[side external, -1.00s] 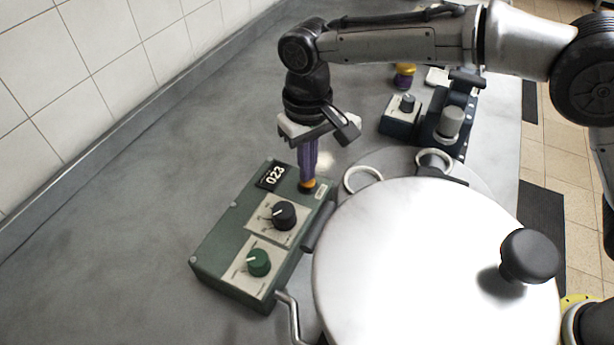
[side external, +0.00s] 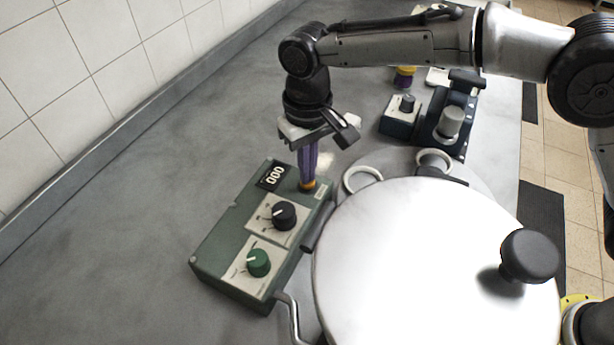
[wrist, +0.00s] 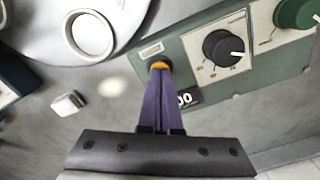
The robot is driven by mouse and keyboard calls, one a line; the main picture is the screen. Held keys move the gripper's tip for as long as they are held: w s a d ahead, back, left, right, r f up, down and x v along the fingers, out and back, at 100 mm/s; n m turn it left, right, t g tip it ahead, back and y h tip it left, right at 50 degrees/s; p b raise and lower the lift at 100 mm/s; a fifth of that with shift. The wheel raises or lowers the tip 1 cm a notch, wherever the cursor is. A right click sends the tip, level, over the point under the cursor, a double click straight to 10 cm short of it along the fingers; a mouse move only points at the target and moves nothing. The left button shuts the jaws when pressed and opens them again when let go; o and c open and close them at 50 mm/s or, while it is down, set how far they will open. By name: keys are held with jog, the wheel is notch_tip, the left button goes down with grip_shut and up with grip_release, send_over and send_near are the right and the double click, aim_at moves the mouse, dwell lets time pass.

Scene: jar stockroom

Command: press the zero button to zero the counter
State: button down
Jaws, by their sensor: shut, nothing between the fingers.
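The green control box (side external: 229,249) lies on the grey counter at lower left of the side external view. Its counter display (side external: 272,176) reads 000. The zero button (side external: 307,185) is a small orange-yellow cap at the box's upper right corner; it also shows in the wrist view (wrist: 159,65). My gripper (side external: 307,181) is shut and empty, pointing down, with its purple fingertips on or just over the button. In the wrist view the fingertips (wrist: 160,74) meet the button's edge and cover part of it. The box also has a black knob (side external: 284,215) and a green knob (side external: 258,262).
A large steel lidded pot (side external: 400,270) with a black lid knob (side external: 530,256) stands right of the box, close to it. Two white rings (side external: 363,180) lie behind the pot. Dark devices (side external: 400,117) stand farther back. The counter left of the box is clear.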

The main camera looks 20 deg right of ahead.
jog(key=shift+r, duration=3.35)
jog(key=s+d+r, duration=0.3)
jog(key=s+r, duration=0.1)
jog(key=r, duration=0.3)
jog(key=shift+w+d, duration=0.1)
jog(key=shift+d, duration=0.05)
